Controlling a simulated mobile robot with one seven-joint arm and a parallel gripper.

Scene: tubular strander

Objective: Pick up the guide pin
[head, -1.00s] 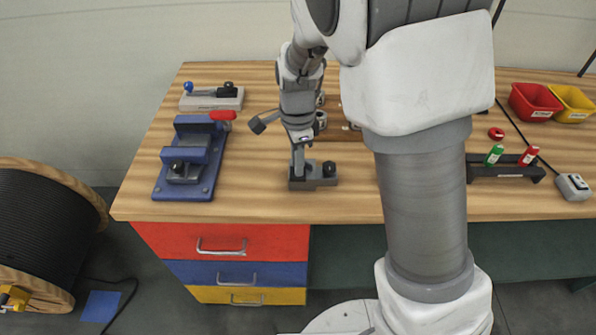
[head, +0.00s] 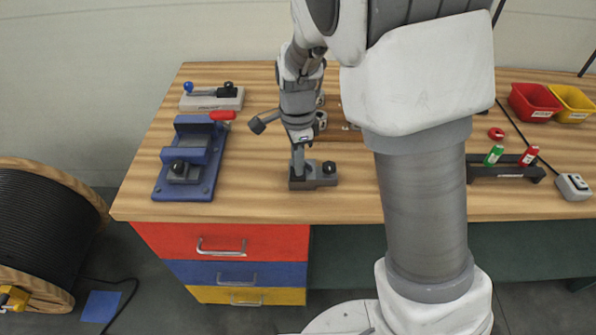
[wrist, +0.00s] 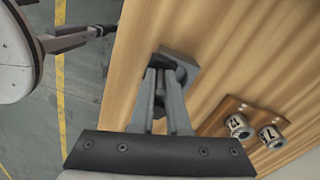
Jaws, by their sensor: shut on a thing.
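A dark grey block (head: 318,183) with a round black knob (head: 329,168) on its right end sits near the front edge of the bench. My gripper (head: 298,172) points down at the left end of this block. In the wrist view my gripper (wrist: 164,76) has its two fingers closed together over the block (wrist: 182,62). A narrow dark piece (wrist: 160,92), which looks like the guide pin, shows between the fingers, mostly hidden by them. I cannot tell whether it is clear of the block.
A blue fixture (head: 190,160) with a red handle stands to the left. A grey clamp base (head: 212,99) is behind it. At right are a rack with green and red pieces (head: 505,172) and red (head: 535,100) and yellow bins (head: 572,103). Two labelled cylinders (wrist: 238,126) stand near my gripper.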

